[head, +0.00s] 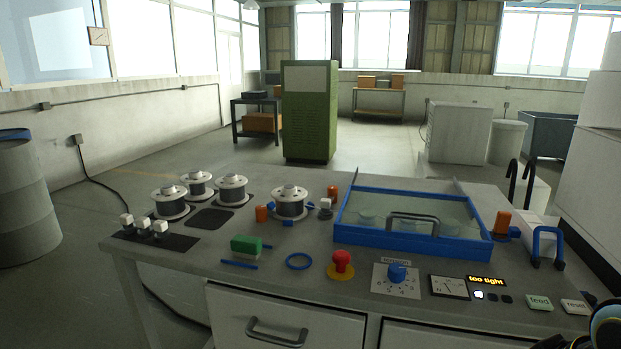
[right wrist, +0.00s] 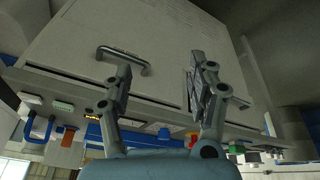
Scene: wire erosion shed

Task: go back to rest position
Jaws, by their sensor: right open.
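My right gripper (right wrist: 162,68) shows in the right wrist view with its two fingers spread apart and nothing between them. It is in front of the bench's pale drawer fronts (right wrist: 180,35). One finger overlaps a drawer handle (right wrist: 138,63) in the picture; I cannot tell if they touch. My left gripper is in neither view.
The grey bench (head: 320,262) carries wire spools (head: 290,203), a blue-framed glass lid (head: 410,238), a red stop button (head: 342,262), a blue dial (head: 397,272) and a display (head: 487,281) reading "too tight". A green cabinet (head: 311,118) stands behind.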

